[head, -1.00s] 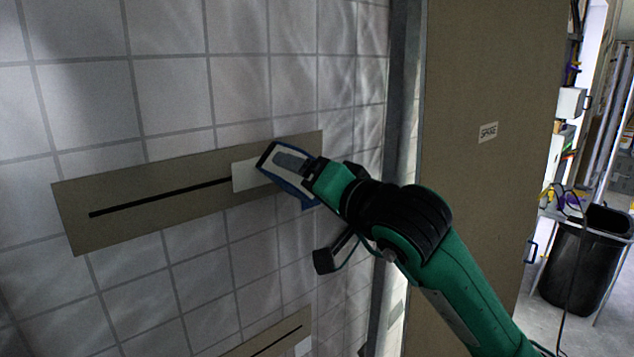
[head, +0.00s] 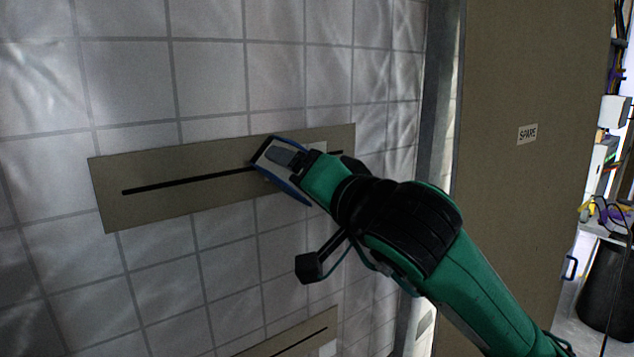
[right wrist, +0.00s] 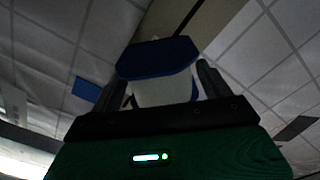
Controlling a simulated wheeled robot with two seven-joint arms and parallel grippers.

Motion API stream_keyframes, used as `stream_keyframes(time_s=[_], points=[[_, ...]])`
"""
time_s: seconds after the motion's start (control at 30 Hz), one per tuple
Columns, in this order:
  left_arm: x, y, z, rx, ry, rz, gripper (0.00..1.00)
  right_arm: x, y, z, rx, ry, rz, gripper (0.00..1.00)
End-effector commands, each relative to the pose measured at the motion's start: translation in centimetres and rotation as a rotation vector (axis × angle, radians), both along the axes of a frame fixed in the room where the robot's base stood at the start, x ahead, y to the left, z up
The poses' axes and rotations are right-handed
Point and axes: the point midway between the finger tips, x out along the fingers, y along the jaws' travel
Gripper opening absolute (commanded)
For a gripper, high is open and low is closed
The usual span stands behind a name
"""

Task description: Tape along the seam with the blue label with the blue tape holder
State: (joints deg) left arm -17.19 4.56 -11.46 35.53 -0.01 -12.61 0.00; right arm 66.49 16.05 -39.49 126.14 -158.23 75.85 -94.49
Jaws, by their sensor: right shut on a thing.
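My right gripper (head: 308,168) is shut on the blue and white tape holder (head: 278,160), which also shows between the fingers in the right wrist view (right wrist: 158,58). The holder is against or just in front of the upper tan panel (head: 110,205) on the tiled wall, over its black seam (head: 180,182); contact cannot be told. A blue patch (right wrist: 86,90), perhaps the label, shows at left in the right wrist view. My left gripper is out of view.
A grey post (head: 440,150) and a brown board marked SPARE (head: 510,210) stand at right. A black bin (head: 608,290) is beyond.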

Motion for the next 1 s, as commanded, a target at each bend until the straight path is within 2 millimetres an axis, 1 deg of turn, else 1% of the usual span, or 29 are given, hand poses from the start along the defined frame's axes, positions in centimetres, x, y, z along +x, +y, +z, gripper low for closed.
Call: stream_keyframes(time_s=[0.03,0.27,0.53,0.8,1.0], points=[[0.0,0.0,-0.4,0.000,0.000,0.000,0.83,-0.2,0.3,-0.1,0.000,-0.003,0.001,0.62],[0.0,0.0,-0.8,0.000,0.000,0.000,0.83,-0.7,0.9,-0.1,0.001,-0.001,0.001,0.62],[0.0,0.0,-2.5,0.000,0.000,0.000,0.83,-2.1,2.8,-0.1,0.000,-0.003,0.001,0.62],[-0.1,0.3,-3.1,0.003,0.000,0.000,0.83,-2.7,3.6,0.0,0.000,-0.002,0.000,0.62],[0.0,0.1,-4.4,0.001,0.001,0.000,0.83,-3.5,5.0,-0.2,0.001,-0.004,0.001,0.62]])
